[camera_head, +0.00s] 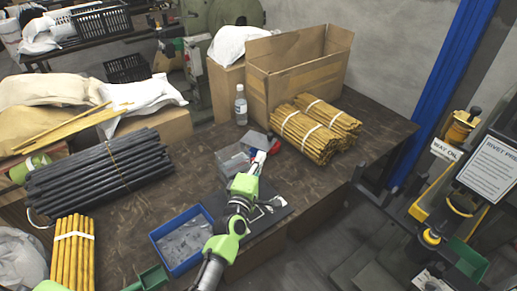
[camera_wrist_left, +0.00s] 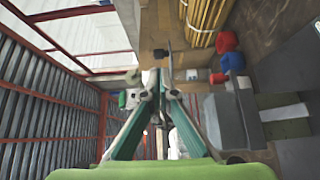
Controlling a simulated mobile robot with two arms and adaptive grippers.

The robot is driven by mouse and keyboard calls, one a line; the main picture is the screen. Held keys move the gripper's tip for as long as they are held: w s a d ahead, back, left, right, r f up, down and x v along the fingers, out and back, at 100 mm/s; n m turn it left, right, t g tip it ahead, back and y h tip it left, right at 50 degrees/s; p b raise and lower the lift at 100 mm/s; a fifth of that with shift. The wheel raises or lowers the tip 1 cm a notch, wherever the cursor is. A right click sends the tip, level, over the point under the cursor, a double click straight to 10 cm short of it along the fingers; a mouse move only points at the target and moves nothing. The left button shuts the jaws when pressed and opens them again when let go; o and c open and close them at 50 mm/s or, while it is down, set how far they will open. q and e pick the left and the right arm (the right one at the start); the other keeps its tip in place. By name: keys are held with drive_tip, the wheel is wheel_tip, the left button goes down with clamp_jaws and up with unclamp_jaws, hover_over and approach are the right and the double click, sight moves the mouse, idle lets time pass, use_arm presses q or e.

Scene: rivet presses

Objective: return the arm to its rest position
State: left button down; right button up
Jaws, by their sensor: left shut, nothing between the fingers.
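In the left wrist view the two fingers of the left gripper (camera_wrist_left: 160,82) come together at the tips. The arm and gripper partly hide a dark flat plate (camera_head: 270,218) on the table.
A blue tray (camera_head: 155,238) lies left of my arm. Beyond stand a bottle (camera_head: 240,105), a cardboard box (camera_head: 300,80) and bundled yellow rods (camera_head: 300,135). Dark rods (camera_head: 95,175) lie at left. A yellow rivet press (camera_head: 460,205) stands at right.

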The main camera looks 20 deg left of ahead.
use_arm(q)
drive_tip(key=s+d+f+m+g+h+p, duration=0.1)
drive_tip(key=s+d+f+m+g+h, duration=0.2)
drive_tip(key=s+m, duration=0.45)
drive_tip(key=s+d+f+m+g, duration=0.25)
drive_tip(key=s+m+g, duration=0.2)
drive_tip(key=s, duration=0.65)
drive_tip(key=s+a+f+m+g+y, duration=0.1)
drive_tip(key=s+a+m+g+y, duration=0.2)
drive_tip(key=s, duration=0.7)
drive_tip(key=s+a+f+m+g, duration=0.1)
drive_tip(key=s+a+m+g, duration=0.4)
drive_tip(key=s, duration=0.6)
wheel_tip(320, 180, down, 27)
drive_tip(key=s+b, duration=0.1)
drive_tip(key=s, duration=0.1)
drive_tip(key=s+a+f, duration=0.1)
drive_tip(key=s+f, duration=0.7)
drive_tip(key=f, duration=0.1)
drive_tip(key=s+a+f+g+b, duration=0.1)
drive_tip(key=s+a+f, duration=0.1)
drive_tip(key=s+f, duration=0.7)
drive_tip(key=shift+a+f, duration=0.2)
drive_tip(key=shift+a, duration=0.1)
use_arm(e)
drive_tip(key=shift+w+d+f, duration=0.15)
drive_tip(key=shift+w+f, duration=0.05)
